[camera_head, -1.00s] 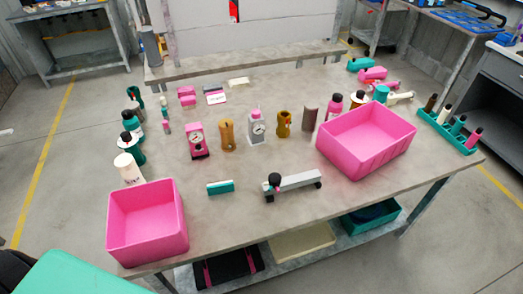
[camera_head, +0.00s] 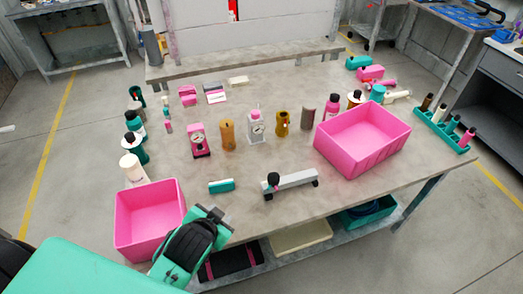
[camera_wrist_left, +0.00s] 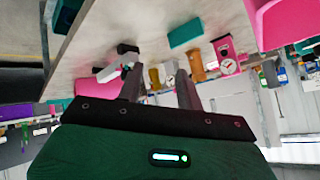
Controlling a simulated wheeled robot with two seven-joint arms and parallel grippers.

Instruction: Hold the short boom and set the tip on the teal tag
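A short grey boom (camera_head: 296,180) with a dark knob at its left end lies low on dark feet near the table's front middle. A teal block with a pale edge (camera_head: 221,186) lies left of it; I cannot tell if it is the teal tag. My left gripper (camera_head: 208,214) is at the table's front edge, beside the left pink bin and left of the boom, apart from it. In the left wrist view its two fingers (camera_wrist_left: 160,75) are spread with nothing between them. That view also shows the teal block (camera_wrist_left: 186,34) and probably the boom (camera_wrist_left: 127,50). My right gripper is out of view.
Pink bins stand at the left (camera_head: 150,218) and right (camera_head: 362,140). Pink, brown and grey upright parts (camera_head: 228,134) stand in a row behind the boom. A teal rack (camera_head: 445,130) is at the far right. The table's front middle is fairly clear.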

